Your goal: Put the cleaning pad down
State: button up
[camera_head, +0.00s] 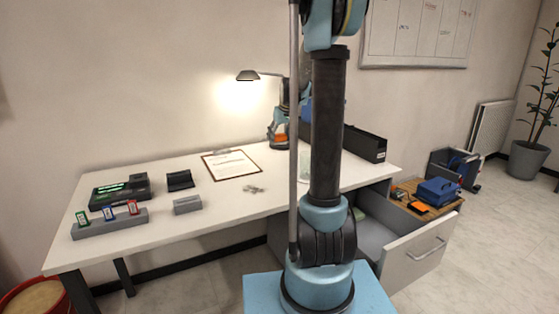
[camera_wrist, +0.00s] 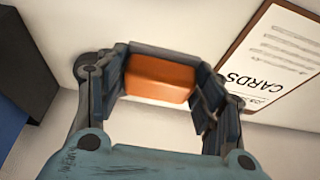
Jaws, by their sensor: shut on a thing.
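The orange cleaning pad (camera_wrist: 158,77) is a small block between the fingers of my gripper (camera_wrist: 160,84) in the wrist view. My gripper is shut on it, with a finger on each side. In the head view my gripper (camera_head: 279,130) is over the back part of the white desk (camera_head: 235,215), and the pad shows as a small orange patch (camera_head: 281,138) at its lower end. White desktop lies behind the pad in the wrist view. I cannot tell whether the pad touches it.
A clipboard (camera_head: 231,165) lies left of my gripper, a black box (camera_head: 365,143) stands right. Small metal pieces (camera_head: 254,189) lie in front. The drawer (camera_head: 416,255) is open. Left are a grey rack (camera_head: 110,224) with coloured tags and a dark device (camera_head: 120,192).

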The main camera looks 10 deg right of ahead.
aim_at(279, 160)
jog(key=shift+s+d+f, duration=0.1)
jog(key=shift+f, duration=4)
jog(key=shift+f, duration=0.4)
jog(key=o, duration=1.1)
jog(key=shift+s, duration=0.1)
jog(key=o, duration=0.3)
jog(key=shift+f, duration=0.2)
jog(key=shift+r, duration=0.1)
